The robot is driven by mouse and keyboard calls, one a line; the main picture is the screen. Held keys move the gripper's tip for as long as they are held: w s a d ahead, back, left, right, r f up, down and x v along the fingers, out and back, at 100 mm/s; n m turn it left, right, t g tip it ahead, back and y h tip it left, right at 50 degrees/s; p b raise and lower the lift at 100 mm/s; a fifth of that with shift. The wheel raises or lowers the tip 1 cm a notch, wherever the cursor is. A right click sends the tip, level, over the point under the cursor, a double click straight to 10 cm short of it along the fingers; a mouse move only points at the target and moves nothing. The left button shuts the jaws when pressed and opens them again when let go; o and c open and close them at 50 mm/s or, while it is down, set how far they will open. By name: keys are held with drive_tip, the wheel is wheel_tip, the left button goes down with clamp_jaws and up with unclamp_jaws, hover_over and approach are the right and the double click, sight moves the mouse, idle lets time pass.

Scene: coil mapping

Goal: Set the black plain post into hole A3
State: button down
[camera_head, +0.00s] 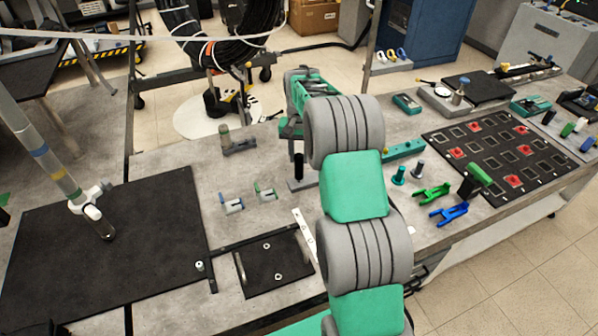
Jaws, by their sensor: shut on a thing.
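A black plain post (298,167) stands upright under my gripper (297,146), left of the arm's large grey joints. My gripper is shut on its upper end, and the fingers are small and partly hidden. The post's lower end is at a grey block (302,184) on the bench; I cannot tell whether it is seated or just above. The black board (466,138) with rows of square holes, several marked red, lies at the right. Hole labels are too small to read, so I cannot pick out A3.
A black mat (110,265) covers the left bench. Small clips (232,204) lie in the middle.

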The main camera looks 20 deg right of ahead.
drive_tip(key=shift+r, duration=0.1)
drive_tip(key=shift+r+p, duration=1.05)
drive_tip(key=shift+r, duration=0.65)
